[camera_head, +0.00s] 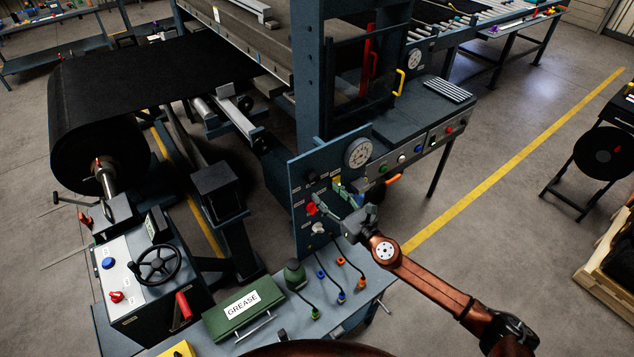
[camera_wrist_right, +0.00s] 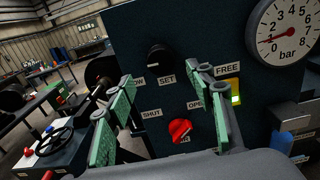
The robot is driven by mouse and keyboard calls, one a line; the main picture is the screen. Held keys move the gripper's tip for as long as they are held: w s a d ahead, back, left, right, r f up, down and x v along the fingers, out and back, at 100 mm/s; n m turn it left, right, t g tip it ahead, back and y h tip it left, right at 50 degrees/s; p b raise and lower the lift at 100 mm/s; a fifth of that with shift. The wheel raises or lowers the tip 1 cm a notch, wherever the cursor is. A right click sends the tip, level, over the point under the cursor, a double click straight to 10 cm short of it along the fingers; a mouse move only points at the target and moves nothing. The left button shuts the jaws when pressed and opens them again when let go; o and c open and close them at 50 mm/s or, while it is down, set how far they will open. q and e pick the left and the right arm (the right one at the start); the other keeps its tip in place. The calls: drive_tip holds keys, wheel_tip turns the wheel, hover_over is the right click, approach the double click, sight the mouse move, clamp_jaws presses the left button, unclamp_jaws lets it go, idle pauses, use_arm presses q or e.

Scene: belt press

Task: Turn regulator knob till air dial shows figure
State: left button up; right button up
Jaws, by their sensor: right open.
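The black regulator knob (camera_wrist_right: 158,55), by the SET label, is on the dark blue panel (camera_head: 302,215). In the right wrist view it lies ahead, between the fingers in the picture and apart from them. The air dial (camera_head: 358,152) is at the panel's upper right; in the wrist view the dial (camera_wrist_right: 290,30) has its red needle at the low end, near 0 to 1 bar. My right gripper (camera_head: 328,194), with green finger pads, is open and empty in front of the panel; the wrist view shows both fingers (camera_wrist_right: 166,88). My left gripper is not in view.
A red valve knob (camera_wrist_right: 180,129) between SHUT and OPEN sits below the regulator knob. A lit FREE indicator (camera_wrist_right: 234,92) is on the right. A handwheel (camera_head: 155,264) is at left.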

sight(316, 182)
drive_tip(key=x, duration=0.6)
drive_tip(key=shift+w+a, duration=0.1)
drive_tip(key=shift+w, duration=0.1)
drive_tip(key=shift+c, duration=0.6)
drive_tip(key=c, duration=1)
